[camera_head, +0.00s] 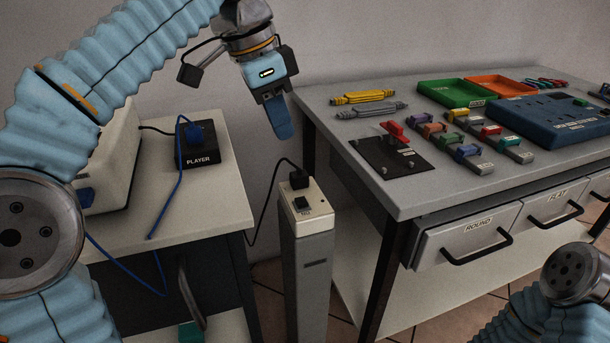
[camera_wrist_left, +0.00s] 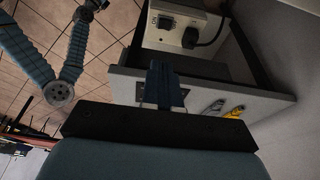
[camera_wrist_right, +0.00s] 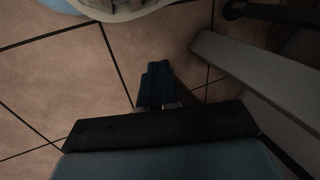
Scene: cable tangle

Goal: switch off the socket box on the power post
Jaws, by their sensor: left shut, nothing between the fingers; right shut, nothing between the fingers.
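The power post (camera_head: 313,275) is a grey column between the two tables. The socket box (camera_head: 318,206) on its top is cream, with a dark switch (camera_head: 301,203) at its near end and a black plug (camera_head: 298,180) in its far part. The left wrist view also shows the socket box (camera_wrist_left: 176,42), its switch (camera_wrist_left: 165,22) and the plug (camera_wrist_left: 189,38). My left gripper (camera_head: 284,132) is shut and empty, above the post and apart from it. My right gripper (camera_wrist_right: 157,88) is shut and empty over the tiled floor; the head view shows only its arm.
A workbench (camera_head: 440,190) with trays, tools and drawers stands right of the post. A side table (camera_head: 215,208) at left carries a black PLAYER box (camera_head: 201,152) and a blue cable (camera_head: 168,205). The black plug cable (camera_head: 266,208) hangs beside the post.

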